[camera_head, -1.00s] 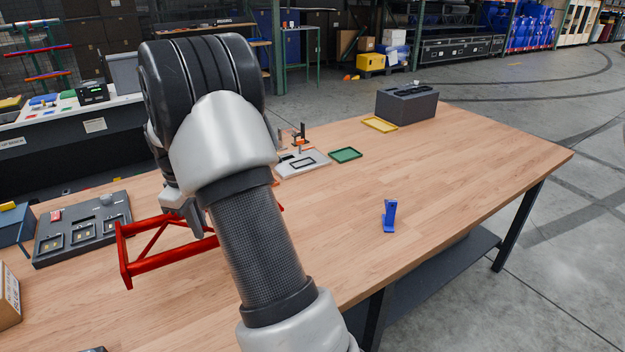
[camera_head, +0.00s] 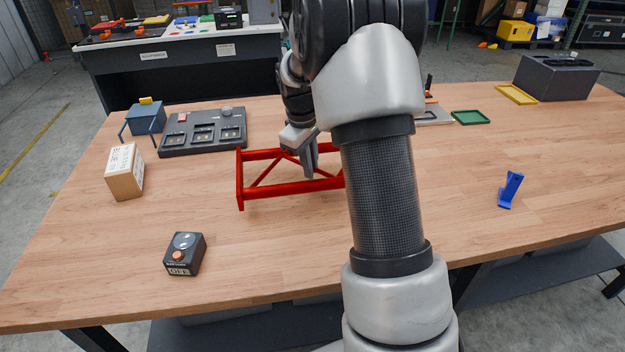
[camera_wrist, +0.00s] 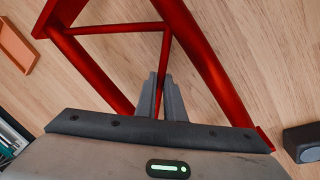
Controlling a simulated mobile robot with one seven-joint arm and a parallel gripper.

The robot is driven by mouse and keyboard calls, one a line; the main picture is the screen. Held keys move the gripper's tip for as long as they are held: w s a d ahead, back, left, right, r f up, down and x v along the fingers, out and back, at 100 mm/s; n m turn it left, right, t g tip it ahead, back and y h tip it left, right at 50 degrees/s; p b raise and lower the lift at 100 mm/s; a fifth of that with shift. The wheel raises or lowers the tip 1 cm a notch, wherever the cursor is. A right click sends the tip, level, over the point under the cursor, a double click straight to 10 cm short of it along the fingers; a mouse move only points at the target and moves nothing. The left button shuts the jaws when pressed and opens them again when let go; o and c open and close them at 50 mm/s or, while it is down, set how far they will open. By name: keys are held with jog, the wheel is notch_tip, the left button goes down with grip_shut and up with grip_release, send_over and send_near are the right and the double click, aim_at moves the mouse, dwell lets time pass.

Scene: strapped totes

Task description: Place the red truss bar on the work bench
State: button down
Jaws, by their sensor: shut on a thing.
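The red truss bar (camera_head: 292,187) is a flat frame of red rails with diagonal braces. In the head view it is over the middle of the work bench (camera_head: 450,205), right of the grey station. My arm hides its right end. My gripper (camera_head: 309,165) points down at it. In the wrist view my gripper (camera_wrist: 163,92) is shut on a thin brace of the truss bar (camera_wrist: 215,65), between its two thick rails. The bar lies nearly level, but I cannot tell whether it touches the bench top.
A grey station (camera_head: 203,130), blue bin (camera_head: 146,118), cardboard box (camera_head: 125,172) and black button box (camera_head: 185,254) stand left. A blue bracket (camera_head: 510,190), green tray (camera_head: 470,117), yellow tray (camera_head: 516,94) and grey tote (camera_head: 556,78) are right. The front middle is clear.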

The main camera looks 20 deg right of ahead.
jog(key=shift+f+b, duration=0.3)
jog(key=shift+f, duration=1.85)
jog(key=shift+f, duration=0.15)
jog(key=c, duration=1.9)
grip_release()
jog(key=shift+f, duration=0.1)
jog(key=shift+o, duration=0.2)
